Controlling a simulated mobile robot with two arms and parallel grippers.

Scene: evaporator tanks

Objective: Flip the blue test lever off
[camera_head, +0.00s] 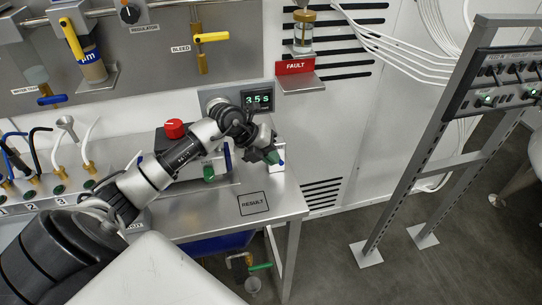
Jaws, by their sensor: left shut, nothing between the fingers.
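My left arm reaches from the lower left across the steel bench (290,205). Its gripper (268,156) is shut and empty, in front of a small white box at the bench's right end. A small blue part (281,163) shows at the gripper's right side, very close to the fingers. It may be the test lever, but the gripper hides most of it, so I cannot tell its position or whether they touch. My right gripper is out of view.
A display (258,100) above the gripper reads 3.5 s. A red knob (174,128) stands behind my arm. A red FAULT shelf (296,68) is on the wall. The bench around the RESULT square (254,204) is clear. A metal rack (420,140) stands at right.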

